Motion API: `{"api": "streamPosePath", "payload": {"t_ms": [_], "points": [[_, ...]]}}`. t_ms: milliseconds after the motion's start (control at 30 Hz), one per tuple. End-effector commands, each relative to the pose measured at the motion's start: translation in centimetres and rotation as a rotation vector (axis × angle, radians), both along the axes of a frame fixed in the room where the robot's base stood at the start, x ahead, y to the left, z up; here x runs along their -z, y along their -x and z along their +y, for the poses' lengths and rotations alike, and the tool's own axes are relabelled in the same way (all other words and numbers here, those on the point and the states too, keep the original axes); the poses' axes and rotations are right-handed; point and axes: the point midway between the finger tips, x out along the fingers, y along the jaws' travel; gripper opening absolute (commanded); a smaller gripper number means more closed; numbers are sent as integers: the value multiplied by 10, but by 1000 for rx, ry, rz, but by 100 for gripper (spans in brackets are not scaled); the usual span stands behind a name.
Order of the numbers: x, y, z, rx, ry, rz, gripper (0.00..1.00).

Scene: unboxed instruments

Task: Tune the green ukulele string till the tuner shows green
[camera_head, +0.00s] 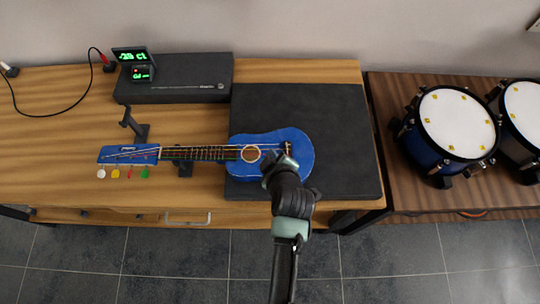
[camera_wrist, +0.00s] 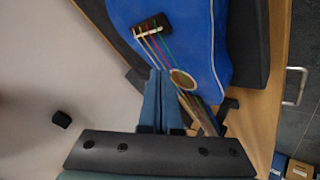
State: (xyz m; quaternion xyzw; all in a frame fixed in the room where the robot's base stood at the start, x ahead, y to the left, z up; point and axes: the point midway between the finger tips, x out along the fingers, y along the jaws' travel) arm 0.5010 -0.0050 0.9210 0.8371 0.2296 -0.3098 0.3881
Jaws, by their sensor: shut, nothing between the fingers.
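The blue ukulele (camera_head: 297,143) lies with its head to the left and its body on a dark mat. Its coloured strings, a green one among them, run from the black bridge (camera_wrist: 152,26) past the sound hole (camera_wrist: 182,79). White, yellow, red and green (camera_head: 145,172) tuning pegs line the near side of the headstock (camera_head: 128,155). The tuner (camera_head: 131,55) shows green text, apparently "-29 ct", with a smaller green-text display below. My gripper (camera_wrist: 160,72) is shut and empty, over the strings between bridge and sound hole; string contact is unclear.
A dark mat (camera_head: 340,110) covers the table's right part. A black case (camera_head: 200,95) stands at the back, and a black stand (camera_head: 135,128) is behind the headstock. A cable curls at the back left. Drums (camera_head: 458,122) stand on the right table. Bare wood lies left of the headstock.

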Motion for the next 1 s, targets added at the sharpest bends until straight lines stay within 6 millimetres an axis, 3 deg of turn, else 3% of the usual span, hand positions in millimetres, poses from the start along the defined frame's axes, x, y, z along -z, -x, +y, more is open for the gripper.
{"api": "streamPosePath", "payload": {"t_ms": [233, 700, 1000], "points": [[-5, 0, 0, 0, 0, 0, 0], [-50, 0, 0, 0, 0, 0, 0], [-50, 0, 0, 1, -1, 0, 0]]}}
